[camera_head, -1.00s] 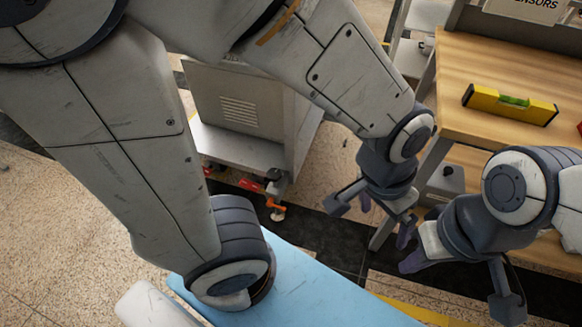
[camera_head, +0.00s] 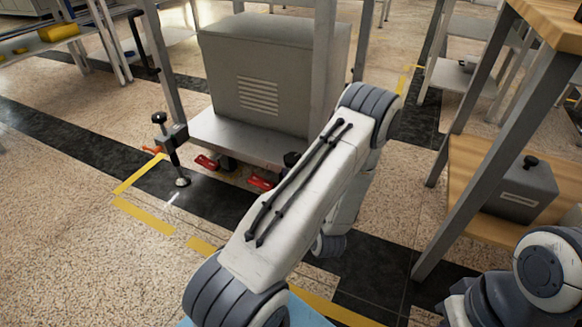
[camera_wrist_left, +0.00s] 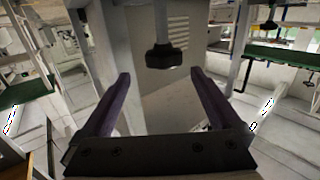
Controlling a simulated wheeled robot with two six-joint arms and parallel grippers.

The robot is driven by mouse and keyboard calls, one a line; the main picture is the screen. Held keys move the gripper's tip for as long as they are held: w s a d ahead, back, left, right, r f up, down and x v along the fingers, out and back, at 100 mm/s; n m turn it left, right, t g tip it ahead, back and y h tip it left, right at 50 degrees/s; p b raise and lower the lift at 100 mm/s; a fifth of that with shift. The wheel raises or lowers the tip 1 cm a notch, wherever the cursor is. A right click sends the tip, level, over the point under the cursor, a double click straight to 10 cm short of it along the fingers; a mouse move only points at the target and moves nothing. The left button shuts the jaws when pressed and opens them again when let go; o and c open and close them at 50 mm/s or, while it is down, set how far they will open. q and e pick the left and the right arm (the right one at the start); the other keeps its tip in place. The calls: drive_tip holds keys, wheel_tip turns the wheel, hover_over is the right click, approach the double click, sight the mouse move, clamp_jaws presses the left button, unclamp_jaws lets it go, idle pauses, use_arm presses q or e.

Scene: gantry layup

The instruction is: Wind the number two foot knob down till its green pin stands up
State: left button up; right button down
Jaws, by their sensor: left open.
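In the left wrist view a black knob (camera_wrist_left: 166,56) on a pale post stands beyond my left gripper (camera_wrist_left: 160,74), roughly centred between its purple fingertips. The fingers are open, with nothing gripped. I cannot read a number on this knob or see a green pin. In the head view a foot with a black top knob (camera_head: 158,118), a dark clamp and an orange tab stands at the frame's left leg, its round pad on the floor. My left arm hides part of the frame's right side, and its gripper is hidden there. My right gripper is out of view.
A grey vented cabinet (camera_head: 272,75) sits on the frame's low shelf (camera_head: 245,138). Red levers (camera_head: 206,161) show under its front edge. A wooden workbench (camera_head: 466,160) with a grey box (camera_head: 522,188) is at the right. Floor at the left is open, with yellow tape.

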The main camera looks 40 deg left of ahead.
sight(291, 152)
use_arm(q)
drive_tip(key=shift+y, duration=0.3)
drive_tip(key=b+x, duration=0.4)
drive_tip(key=x, duration=0.5)
drive_tip(key=shift+s+a+f, duration=0.1)
drive_tip(key=shift+a+f, duration=0.1)
drive_tip(key=shift+a, duration=0.15)
drive_tip(key=shift+w+a+r, duration=0.1)
drive_tip(key=shift+w+a, duration=0.25)
drive_tip(key=shift+a, duration=0.05)
drive_tip(key=c, duration=1.4)
